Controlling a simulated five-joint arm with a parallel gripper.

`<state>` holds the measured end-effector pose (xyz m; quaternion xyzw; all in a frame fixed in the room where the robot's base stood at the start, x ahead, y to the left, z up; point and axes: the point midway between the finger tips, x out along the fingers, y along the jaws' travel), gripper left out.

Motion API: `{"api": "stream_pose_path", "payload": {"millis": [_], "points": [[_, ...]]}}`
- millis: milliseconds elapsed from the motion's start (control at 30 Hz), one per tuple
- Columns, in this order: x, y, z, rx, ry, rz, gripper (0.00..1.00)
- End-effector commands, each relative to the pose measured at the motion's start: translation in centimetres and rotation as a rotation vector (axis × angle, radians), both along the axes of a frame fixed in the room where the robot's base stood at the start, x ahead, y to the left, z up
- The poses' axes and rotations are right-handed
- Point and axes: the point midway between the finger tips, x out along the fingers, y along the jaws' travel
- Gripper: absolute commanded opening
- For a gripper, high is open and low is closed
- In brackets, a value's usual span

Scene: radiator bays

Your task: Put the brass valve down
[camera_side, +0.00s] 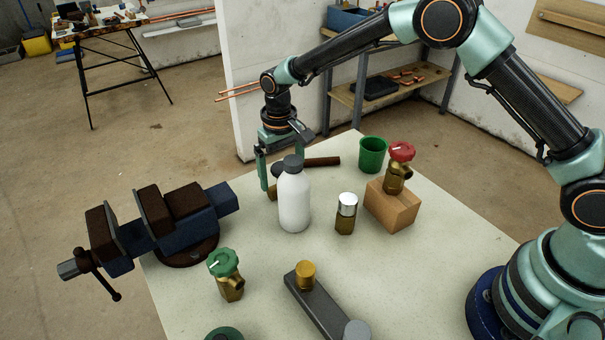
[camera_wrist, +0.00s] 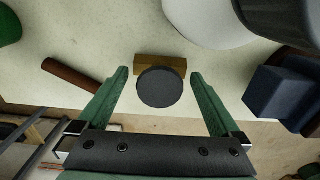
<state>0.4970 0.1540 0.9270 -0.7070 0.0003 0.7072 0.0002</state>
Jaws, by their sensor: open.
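In the wrist view, a dark round cap (camera_wrist: 160,88) lies between the fingers of my gripper (camera_wrist: 160,75), with a brass-brown body (camera_wrist: 160,64) showing behind it. I take this to be the brass valve. My gripper is open, with a gap on both sides of the cap. In the side view my gripper (camera_side: 280,178) is low at the table's far edge, behind a white bottle (camera_side: 294,203). The bottle hides most of the valve there; only a small brown bit (camera_side: 272,193) shows beside a finger. Whether the valve's base touches the table is hidden.
A dark brown rod (camera_side: 320,162) lies beside my gripper. A blue vise (camera_side: 205,215) stands left. Silver-capped (camera_side: 346,213) and green-topped (camera_side: 227,277) brass fittings stand nearer. A red-topped valve (camera_side: 398,170) sits on a wooden block (camera_side: 391,207) near a green cup (camera_side: 373,155).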

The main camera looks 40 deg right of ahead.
Motion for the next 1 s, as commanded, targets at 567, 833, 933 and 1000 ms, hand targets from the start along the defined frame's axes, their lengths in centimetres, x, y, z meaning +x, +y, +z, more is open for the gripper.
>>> {"api": "stream_pose_path", "payload": {"millis": [567, 833, 933, 1000], "points": [[0.0, 0.0, 9.9, 0.001, -0.002, 0.0, 1.0], [-1.0, -1.9, 13.6, 0.013, -0.047, -0.004, 1.0], [-2.3, -3.6, 16.2, 0.023, -0.092, -0.005, 1.0], [-3.6, -4.9, 17.9, 0.029, -0.124, -0.004, 1.0]]}}
